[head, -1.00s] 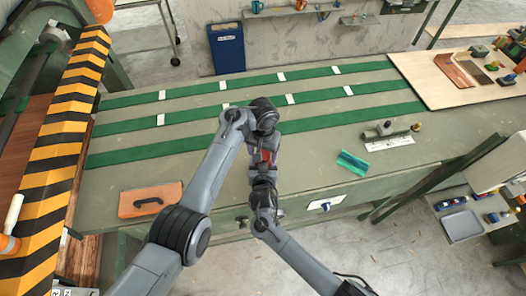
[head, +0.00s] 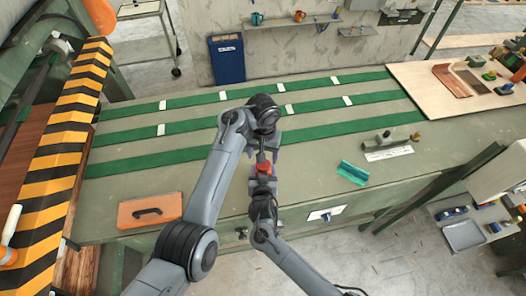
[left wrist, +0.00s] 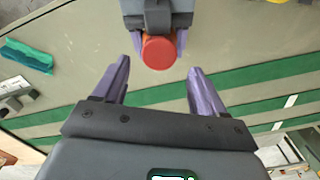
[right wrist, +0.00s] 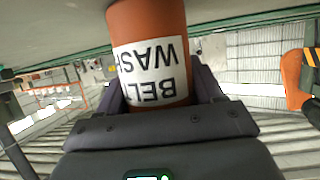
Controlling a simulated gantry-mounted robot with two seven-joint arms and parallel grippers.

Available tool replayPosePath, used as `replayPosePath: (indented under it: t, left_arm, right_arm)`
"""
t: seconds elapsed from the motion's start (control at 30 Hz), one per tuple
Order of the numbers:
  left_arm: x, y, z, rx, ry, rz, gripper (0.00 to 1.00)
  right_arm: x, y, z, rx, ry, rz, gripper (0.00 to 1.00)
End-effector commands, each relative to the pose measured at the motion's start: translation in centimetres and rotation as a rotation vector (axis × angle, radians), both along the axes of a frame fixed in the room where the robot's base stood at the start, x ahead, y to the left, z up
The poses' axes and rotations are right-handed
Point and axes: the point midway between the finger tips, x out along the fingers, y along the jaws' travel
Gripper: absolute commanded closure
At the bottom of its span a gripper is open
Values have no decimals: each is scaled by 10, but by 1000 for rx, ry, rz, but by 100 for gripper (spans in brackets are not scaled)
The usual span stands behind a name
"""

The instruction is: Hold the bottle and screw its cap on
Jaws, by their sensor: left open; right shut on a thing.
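The bottle (right wrist: 148,50) is orange-brown with a white label reading BELT WASH, upside down in the right wrist view. My right gripper (right wrist: 155,88) is shut around it and holds it up off the table. Its round red top end (left wrist: 160,52) faces my left gripper; I cannot tell how the cap sits on the bottle. The red shows small in the head view (head: 263,167). My left gripper (left wrist: 161,70) is open and empty, its purple fingers spread just short of the red end. In the head view, my left gripper (head: 264,150) is directly above my right gripper.
Below lies a green workbench (head: 330,150) with dark green strips. An orange block with a black handle (head: 150,210) is at its front left. A striped yellow-black guard (head: 68,150) stands left.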

Motion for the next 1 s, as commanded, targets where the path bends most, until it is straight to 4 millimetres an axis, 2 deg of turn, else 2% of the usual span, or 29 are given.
replayPosePath:
  t: [0.2,0.37,0.77,1.0]
  left_arm:
    - [0,-1,19,-2,-2,305,29]
    - [-1,-1,27,-4,3,437,29]
    - [-1,0,26,-2,3,455,29]
    - [-1,0,7,0,6,454,29]
  right_arm:
    - [0,0,0,0,1,0,100]
    - [0,0,0,0,1,0,100]
    - [0,0,0,0,1,0,100]
    - [0,0,0,0,1,0,100]
